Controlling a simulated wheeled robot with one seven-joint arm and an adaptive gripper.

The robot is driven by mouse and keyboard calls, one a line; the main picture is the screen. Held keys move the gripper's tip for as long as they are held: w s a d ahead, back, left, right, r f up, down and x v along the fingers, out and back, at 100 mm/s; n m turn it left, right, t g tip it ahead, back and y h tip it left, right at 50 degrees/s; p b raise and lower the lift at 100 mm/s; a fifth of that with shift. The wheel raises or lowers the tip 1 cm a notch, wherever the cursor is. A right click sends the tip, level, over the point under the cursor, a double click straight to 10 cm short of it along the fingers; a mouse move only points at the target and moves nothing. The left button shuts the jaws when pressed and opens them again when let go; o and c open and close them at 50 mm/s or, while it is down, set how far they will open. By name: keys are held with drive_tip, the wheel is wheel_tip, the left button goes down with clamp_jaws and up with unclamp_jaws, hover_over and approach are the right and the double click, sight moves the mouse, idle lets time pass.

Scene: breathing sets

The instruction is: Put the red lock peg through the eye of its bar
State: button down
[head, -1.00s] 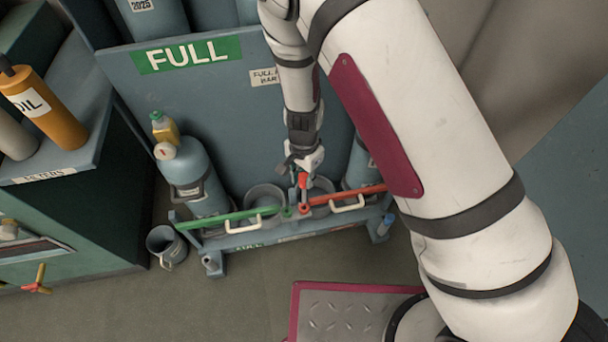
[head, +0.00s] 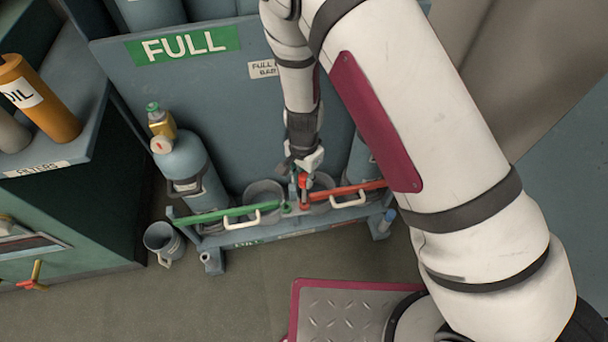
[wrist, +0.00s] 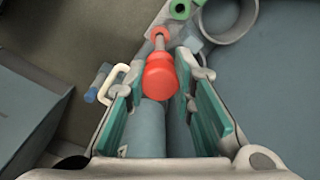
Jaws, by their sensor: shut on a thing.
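The red lock peg (head: 303,181) hangs below my gripper (head: 304,168) at the middle of the rack front. In the wrist view the peg's red knob (wrist: 160,78) lies between the teal fingers of my gripper (wrist: 160,68), which is shut on it. Its grey shaft points away toward a red ring (wrist: 159,33), the eye of the red bar. The shaft's end meets the ring in that view; I cannot tell whether it is inside the hole. The red bar (head: 348,190) runs across the right half of the rack, with a pale handle.
The green bar (head: 215,215) crosses the left half; its green eye (wrist: 180,9) is beside the red one. Grey cylinders (head: 190,170) stand behind the bars. A grey mug (head: 161,239) is on the floor at left. A dark green cabinet (head: 95,215) stands further left.

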drive_tip(key=shift+f+b, duration=0.75)
drive_tip(key=shift+f, duration=0.45)
drive_tip(key=c, duration=1.3)
unclamp_jaws()
wheel_tip(320, 180, up, 11)
drive_tip(key=shift+f, duration=0.15)
drive_tip(key=shift+r, duration=0.65)
